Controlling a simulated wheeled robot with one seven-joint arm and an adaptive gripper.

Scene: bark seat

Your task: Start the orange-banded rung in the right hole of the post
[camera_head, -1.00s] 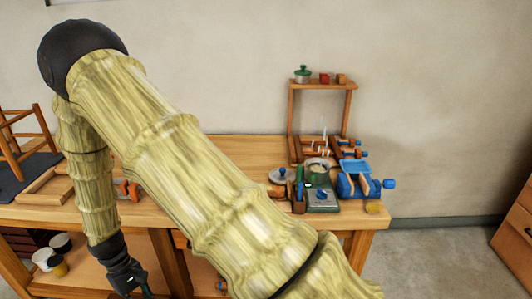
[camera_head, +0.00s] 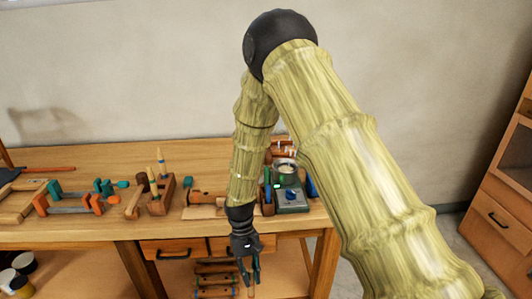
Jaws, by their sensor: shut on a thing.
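My gripper (camera_head: 249,277) points down in front of the workbench's front edge, left of my forearm. Its teal fingers are shut on a thin brown rung (camera_head: 251,291), seen only in part near the lower picture edge. Its orange band cannot be made out at this size. A wooden block (camera_head: 160,203) on the bench has a pale upright peg with a blue band in it. A wooden piece (camera_head: 207,198) lies to its right on a pale board. I cannot tell which of these is the post, and no right hole can be made out.
An orange and teal clamp (camera_head: 68,205) lies on the bench (camera_head: 90,157) at the left. A green scale (camera_head: 291,199) stands at the right, partly behind my arm. Several banded rods (camera_head: 214,280) lie below the drawer (camera_head: 172,250), close left of my gripper. A cabinet (camera_head: 490,220) stands far right.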

